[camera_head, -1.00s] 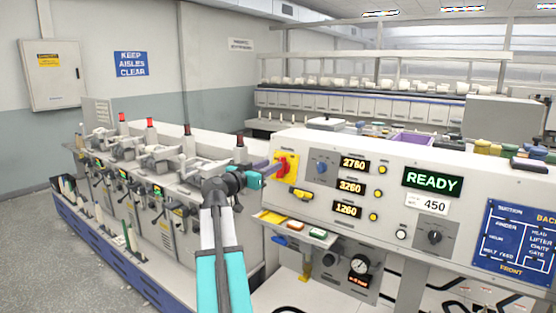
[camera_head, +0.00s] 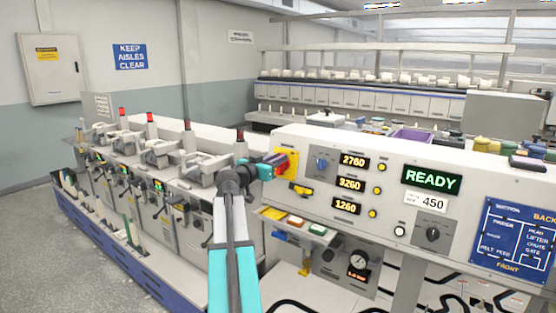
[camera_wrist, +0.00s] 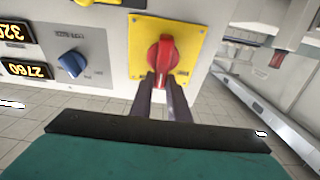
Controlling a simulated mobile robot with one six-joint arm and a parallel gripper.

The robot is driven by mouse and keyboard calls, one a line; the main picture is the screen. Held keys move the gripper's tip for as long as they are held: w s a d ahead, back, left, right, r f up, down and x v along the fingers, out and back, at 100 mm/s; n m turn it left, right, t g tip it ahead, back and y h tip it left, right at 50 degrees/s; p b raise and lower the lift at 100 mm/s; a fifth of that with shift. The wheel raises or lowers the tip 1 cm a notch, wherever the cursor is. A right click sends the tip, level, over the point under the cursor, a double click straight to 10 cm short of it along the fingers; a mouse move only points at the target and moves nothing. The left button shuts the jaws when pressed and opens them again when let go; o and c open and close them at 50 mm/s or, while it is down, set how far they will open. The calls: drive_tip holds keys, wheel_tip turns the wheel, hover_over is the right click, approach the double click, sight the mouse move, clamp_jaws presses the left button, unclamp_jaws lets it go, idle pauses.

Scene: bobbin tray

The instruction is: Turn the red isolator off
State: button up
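The red isolator (camera_wrist: 162,58) is a rotary handle on a square yellow plate (camera_wrist: 191,40). In the wrist view its grip runs up and down the picture. My gripper (camera_wrist: 162,80) is right in front of it, with its two dark fingers apart, one on each side of the handle's near end. I cannot tell whether the fingers touch the handle. In the head view my gripper (camera_head: 278,163) reaches the yellow plate (camera_head: 291,160) at the left end of the control panel and hides most of the red handle.
A blue knob (camera_wrist: 72,64) sits on the panel beside the yellow plate. Number displays (camera_head: 353,161), a READY screen (camera_head: 431,179) and a black knob (camera_head: 433,234) fill the panel. Spindle machinery (camera_head: 165,152) stands left of my arm.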

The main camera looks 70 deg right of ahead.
drive_tip(key=shift+d, duration=0.2)
clamp_jaws()
drive_tip(key=shift+a, duration=0.15)
drive_tip(key=shift+f+n+b, duration=0.15)
drive_tip(key=shift+n+b, duration=0.25)
drive_tip(key=shift+n, duration=0.2)
drive_tip(key=n, duration=0.1)
drive_tip(key=n+t+b, duration=0.1)
drive_tip(key=n, duration=0.1)
drive_tip(key=shift+w+n+t, duration=0.3)
drive_tip(key=shift+w+f+n+t+y+p, duration=0.25)
drive_tip(key=shift+f+n+t+y+p, duration=0.15)
drive_tip(key=shift+n+p, duration=1.7)
drive_tip(key=shift+w+f+n+t+y+p, duration=0.45)
drive_tip(key=shift+n+p, duration=0.6)
drive_tip(key=shift+n, duration=2)
drive_tip(key=shift+w+f+n+t+y+p, duration=0.1)
drive_tip(key=shift+f+n+t+y+p, duration=0.3)
drive_tip(key=shift+n+p, duration=1.7)
drive_tip(key=shift+r+n+b, duration=0.15)
drive_tip(key=shift+n+b, duration=0.3)
drive_tip(key=shift+n, duration=0.1)
